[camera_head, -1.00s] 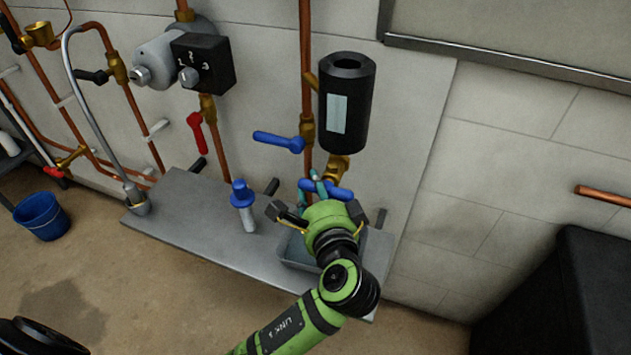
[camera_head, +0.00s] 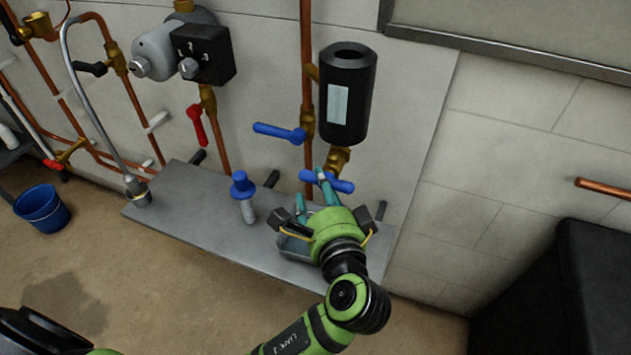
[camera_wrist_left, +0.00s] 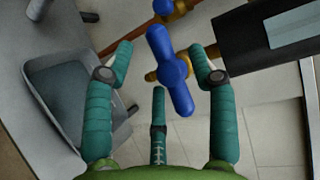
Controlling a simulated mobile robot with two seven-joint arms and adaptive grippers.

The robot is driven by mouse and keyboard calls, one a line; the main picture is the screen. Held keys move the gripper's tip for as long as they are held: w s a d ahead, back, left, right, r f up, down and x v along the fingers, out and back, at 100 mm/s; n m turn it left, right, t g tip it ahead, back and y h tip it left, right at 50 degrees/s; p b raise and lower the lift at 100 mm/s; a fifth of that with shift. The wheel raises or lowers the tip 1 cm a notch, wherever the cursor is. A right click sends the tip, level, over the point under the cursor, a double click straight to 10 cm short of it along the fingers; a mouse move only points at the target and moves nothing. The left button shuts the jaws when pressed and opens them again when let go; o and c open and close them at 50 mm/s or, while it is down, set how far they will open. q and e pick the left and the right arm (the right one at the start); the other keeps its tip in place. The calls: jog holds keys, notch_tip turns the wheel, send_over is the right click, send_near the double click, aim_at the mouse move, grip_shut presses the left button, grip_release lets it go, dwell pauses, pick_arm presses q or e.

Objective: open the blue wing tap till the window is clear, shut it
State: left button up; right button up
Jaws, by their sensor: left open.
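The blue wing tap (camera_head: 330,182) sits on a brass fitting below a black cylinder (camera_head: 347,92). A pale window strip (camera_head: 338,106) shows on the cylinder's front; I cannot make out its contents. My left gripper (camera_head: 322,186) is open at the tap, its teal fingers pointing up towards it. In the left wrist view the wing tap (camera_wrist_left: 170,70) lies between the two outer fingers of the gripper (camera_wrist_left: 161,55), with gaps on both sides. The third finger is below it. The window (camera_wrist_left: 296,22) shows partly at upper right. My right gripper is not in view.
A grey tray (camera_wrist_left: 60,82) stands on the shelf (camera_head: 185,220) under the tap. A blue lever (camera_head: 279,132) and a red lever (camera_head: 197,125) are on nearby pipes. A blue-capped bottle (camera_head: 243,196) stands left of my gripper. A black box (camera_head: 575,290) is at right.

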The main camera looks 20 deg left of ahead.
pick_arm(q)
jog(key=shift+v, duration=2.05)
jog(key=shift+a, duration=0.1)
